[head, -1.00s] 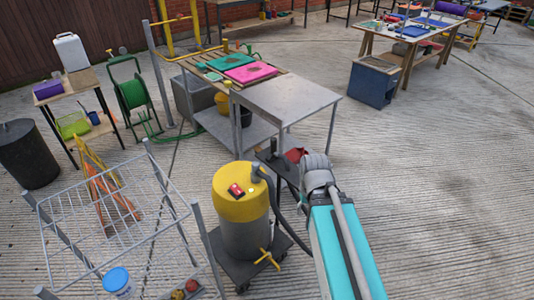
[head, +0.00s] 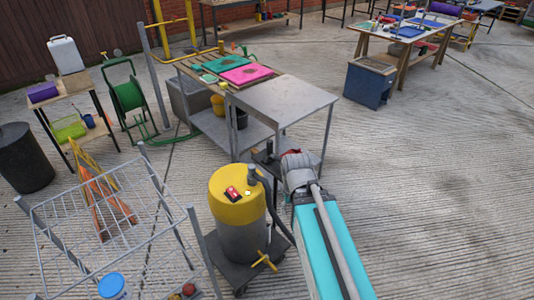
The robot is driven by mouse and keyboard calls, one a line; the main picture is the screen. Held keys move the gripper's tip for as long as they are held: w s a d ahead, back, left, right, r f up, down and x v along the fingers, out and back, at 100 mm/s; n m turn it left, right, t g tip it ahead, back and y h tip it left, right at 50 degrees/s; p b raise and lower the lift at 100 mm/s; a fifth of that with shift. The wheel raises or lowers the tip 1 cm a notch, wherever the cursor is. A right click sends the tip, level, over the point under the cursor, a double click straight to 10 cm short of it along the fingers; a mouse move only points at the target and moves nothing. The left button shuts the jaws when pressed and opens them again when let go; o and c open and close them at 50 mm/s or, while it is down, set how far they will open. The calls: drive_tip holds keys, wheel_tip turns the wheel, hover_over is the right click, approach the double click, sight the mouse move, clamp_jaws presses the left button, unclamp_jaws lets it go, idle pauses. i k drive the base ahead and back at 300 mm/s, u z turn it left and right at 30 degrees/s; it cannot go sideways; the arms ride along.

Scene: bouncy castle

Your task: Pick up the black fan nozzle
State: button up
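I cannot make out a black fan nozzle for certain. A small dark object (head: 266,157) with thin upright parts stands by the front of the grey metal table, partly behind my arm; its details are too small to tell. My teal and grey arm reaches forward from the lower right, and its grey joint ends just right of this dark object. My gripper's fingers are hidden beyond that joint. A dark red patch shows just past the joint.
A yellow-topped grey canister (head: 239,215) with a dark hose stands on a wheeled base left of my arm. A wire rack (head: 120,235) is at lower left. The grey metal table (head: 285,98) stands ahead. Open concrete floor lies to the right.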

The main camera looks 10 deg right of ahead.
sight(269, 156)
drive_tip(key=u, duration=0.05)
drive_tip(key=i, duration=0.95)
drive_tip(key=z, duration=0.1)
